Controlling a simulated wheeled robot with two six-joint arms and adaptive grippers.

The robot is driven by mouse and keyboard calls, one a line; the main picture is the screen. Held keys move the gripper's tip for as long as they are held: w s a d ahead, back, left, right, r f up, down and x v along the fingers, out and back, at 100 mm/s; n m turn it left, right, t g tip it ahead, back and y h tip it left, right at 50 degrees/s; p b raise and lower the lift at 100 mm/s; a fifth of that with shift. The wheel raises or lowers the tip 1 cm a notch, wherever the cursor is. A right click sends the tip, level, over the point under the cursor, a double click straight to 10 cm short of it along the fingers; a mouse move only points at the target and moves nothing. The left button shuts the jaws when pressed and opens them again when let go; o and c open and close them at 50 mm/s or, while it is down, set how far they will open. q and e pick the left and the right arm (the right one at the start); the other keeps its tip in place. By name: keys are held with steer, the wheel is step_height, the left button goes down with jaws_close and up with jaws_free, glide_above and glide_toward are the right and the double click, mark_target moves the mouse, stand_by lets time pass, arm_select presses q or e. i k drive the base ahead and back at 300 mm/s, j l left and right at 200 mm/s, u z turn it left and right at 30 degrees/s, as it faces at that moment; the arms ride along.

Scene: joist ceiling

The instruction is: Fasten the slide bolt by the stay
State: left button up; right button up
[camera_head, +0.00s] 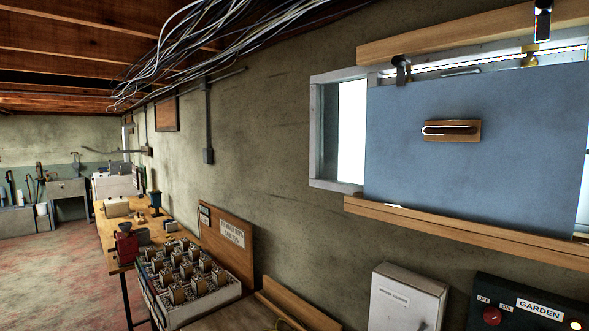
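No slide bolt or stay that I can identify for sure shows in this view. A blue sliding panel (450,165) hangs across a window on the right wall, and bright light shows through the gap at its left (352,130). A wooden plate with a slotted pale pull (452,131) sits on the panel. Dark hangers (401,68) hold its top edge, and a small brass-coloured piece (530,56) shows at the top right; its kind is unclear. Neither of my grippers is in view.
A wooden ledge (470,232) runs below the panel. Under it are a grey box (402,298) and a dark "GARDEN" switch panel (535,305). A workbench (108,231) with a crate (190,310) of several blocks stands left. The floor (50,270) at left is clear.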

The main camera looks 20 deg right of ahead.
mark_target(542, 9)
steer(key=z, duration=1.2)
